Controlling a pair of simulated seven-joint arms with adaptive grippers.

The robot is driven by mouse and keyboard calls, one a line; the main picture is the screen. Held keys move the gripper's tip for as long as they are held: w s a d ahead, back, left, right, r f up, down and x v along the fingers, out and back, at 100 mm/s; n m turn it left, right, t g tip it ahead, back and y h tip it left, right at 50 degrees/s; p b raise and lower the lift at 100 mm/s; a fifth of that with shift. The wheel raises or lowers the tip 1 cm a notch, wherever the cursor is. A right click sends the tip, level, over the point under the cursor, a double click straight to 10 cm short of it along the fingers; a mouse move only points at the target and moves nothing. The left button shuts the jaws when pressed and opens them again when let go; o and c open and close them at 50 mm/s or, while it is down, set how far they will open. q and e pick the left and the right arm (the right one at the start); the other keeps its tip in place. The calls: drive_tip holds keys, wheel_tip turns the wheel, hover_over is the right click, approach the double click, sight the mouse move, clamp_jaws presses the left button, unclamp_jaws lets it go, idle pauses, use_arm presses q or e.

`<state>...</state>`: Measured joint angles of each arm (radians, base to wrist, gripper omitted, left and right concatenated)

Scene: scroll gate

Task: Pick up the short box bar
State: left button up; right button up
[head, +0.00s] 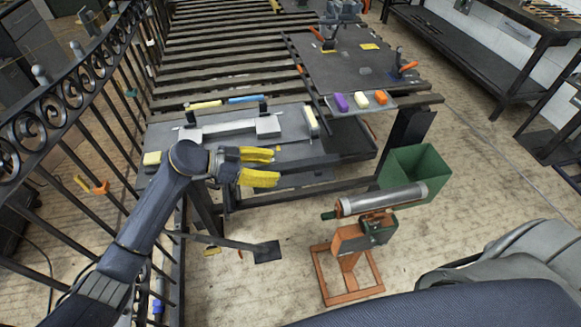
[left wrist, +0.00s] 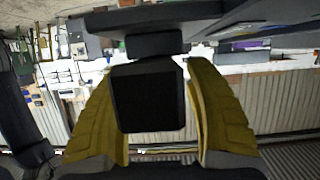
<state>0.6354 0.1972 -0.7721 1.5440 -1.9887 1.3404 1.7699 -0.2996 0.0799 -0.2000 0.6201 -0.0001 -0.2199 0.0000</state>
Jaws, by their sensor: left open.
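A dark bar, which looks like the short box bar (head: 312,163), sticks out to the right from my left gripper along the front edge of the work table. In the left wrist view a dark, square-ended block (left wrist: 148,97), probably the bar's end, lies between the two yellow fingers. My left gripper (head: 260,166) is open, with its fingers on either side of that block. Dark gaps or background show beside it, and I cannot tell whether either finger touches it. The bar's near end is hidden by the gripper in the head view. My right gripper is not in view.
A grey metal fixture (head: 228,130) and yellow and blue pieces lie on the table (head: 290,150). Purple, cream and orange blocks (head: 360,101) sit to the right. A green bin (head: 415,172) and an orange stand with a roller (head: 383,199) are at right. A scroll railing (head: 60,105) runs along the left.

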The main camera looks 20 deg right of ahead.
use_arm(q)
drive_tip(key=shift+c, duration=0.5)
clamp_jaws()
drive_tip(key=shift+d, duration=0.1)
